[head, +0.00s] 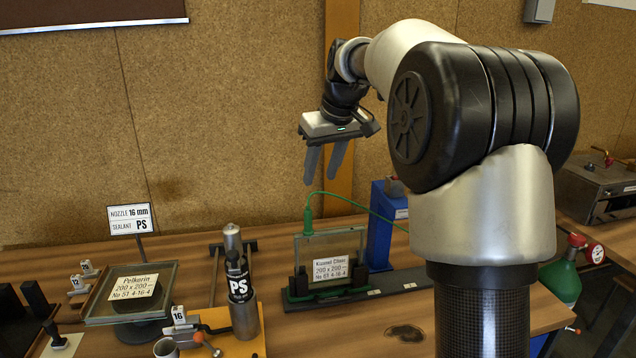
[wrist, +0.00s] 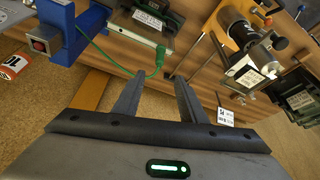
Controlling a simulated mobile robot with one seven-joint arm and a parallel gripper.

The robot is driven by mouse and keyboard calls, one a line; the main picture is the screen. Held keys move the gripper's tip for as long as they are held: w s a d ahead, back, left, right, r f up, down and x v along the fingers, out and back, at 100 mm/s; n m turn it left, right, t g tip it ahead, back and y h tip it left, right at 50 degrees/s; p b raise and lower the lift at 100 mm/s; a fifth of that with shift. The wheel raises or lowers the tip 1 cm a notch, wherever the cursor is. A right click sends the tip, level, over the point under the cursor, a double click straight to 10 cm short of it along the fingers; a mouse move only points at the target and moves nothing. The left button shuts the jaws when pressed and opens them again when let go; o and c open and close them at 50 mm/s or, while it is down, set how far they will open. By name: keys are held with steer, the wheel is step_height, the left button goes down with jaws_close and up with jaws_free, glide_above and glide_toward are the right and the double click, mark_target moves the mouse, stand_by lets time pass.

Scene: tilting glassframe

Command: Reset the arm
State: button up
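My gripper (head: 321,181) hangs in the air in the head view, above the back part of the wooden bench (head: 345,328) and in front of the cork wall. Its two fingers point down and stand apart with nothing between them. In the wrist view my gripper (wrist: 159,78) also shows open and empty, with the bench beyond the fingertips. Below it in the head view, a glass pane in a dark frame (head: 330,250), labelled "200 x 200", stands upright with a green clip and cable on its top left corner. The gripper is apart from it.
A flat glass-topped stand (head: 103,310) is at the left. A grey cartridge marked PS (head: 243,318) stands on a yellow board. A blue block (head: 380,240) stands right of the pane, a green bottle (head: 560,278) at the right. The green cable (head: 362,206) arches below the gripper.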

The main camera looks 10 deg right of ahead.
steer(key=shift+r, duration=0.15)
steer(key=s+a+r+m+h+p, duration=0.1)
steer(key=s+r, duration=0.1)
steer(key=s, duration=0.7)
steer(key=s+a+r+m, duration=0.1)
steer(key=s, duration=0.8)
steer(key=s+f, duration=0.4)
steer(key=s, duration=0.4)
steer(key=s+f+m+t+p, duration=0.1)
steer(key=s+f, duration=0.2)
steer(key=s, duration=0.5)
steer(key=shift+s+f+m, duration=0.3)
steer(key=shift+s+f, duration=0.05)
steer(key=shift+s, duration=0.05)
steer(key=shift+d, duration=0.15)
